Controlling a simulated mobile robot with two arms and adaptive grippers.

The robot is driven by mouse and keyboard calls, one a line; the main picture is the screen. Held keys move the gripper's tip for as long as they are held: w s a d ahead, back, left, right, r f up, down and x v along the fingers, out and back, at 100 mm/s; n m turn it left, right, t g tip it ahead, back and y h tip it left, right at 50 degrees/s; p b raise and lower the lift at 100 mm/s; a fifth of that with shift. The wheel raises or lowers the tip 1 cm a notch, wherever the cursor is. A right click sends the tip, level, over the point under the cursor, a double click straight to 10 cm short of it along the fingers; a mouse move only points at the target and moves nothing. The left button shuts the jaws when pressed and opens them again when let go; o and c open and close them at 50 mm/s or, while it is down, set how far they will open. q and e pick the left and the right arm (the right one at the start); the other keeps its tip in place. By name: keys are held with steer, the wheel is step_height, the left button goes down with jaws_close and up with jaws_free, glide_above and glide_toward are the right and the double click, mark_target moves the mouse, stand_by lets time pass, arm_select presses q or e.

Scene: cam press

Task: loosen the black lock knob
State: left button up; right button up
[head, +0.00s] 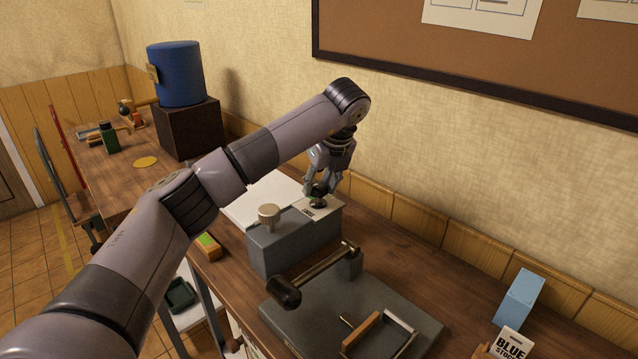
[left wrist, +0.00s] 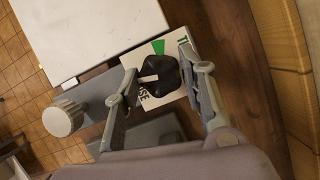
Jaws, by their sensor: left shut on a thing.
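The black lock knob (left wrist: 163,76) sits on a pale label plate (left wrist: 176,100) with a green wedge and partly hidden lettering. In the head view the knob (head: 318,203) is partly covered by my gripper, at the back end of the press's grey block (head: 282,245). My left gripper (head: 318,188) reaches down onto the knob from above. In the left wrist view its two fingers (left wrist: 160,68) stand on either side of the knob and are shut on it. My right gripper is in neither view.
A cream round knob (head: 269,216) stands on the same block. A lever with a dark grip (head: 284,291) crosses in front, above the grey base plate (head: 300,325). A white board (head: 262,200) lies behind the block. A light blue box (head: 519,299) stands at the right.

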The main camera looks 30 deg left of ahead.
arm_select(q)
steer(key=shift+w+n, duration=0.1)
steer(key=shift+n, duration=0.8)
steer(key=o, duration=1.2)
steer(key=shift+c, duration=0.2)
steer(key=shift+r, duration=0.1)
steer(key=v, duration=1.1)
steer(key=shift+d+r, duration=0.35)
steer(key=shift+w, duration=0.15)
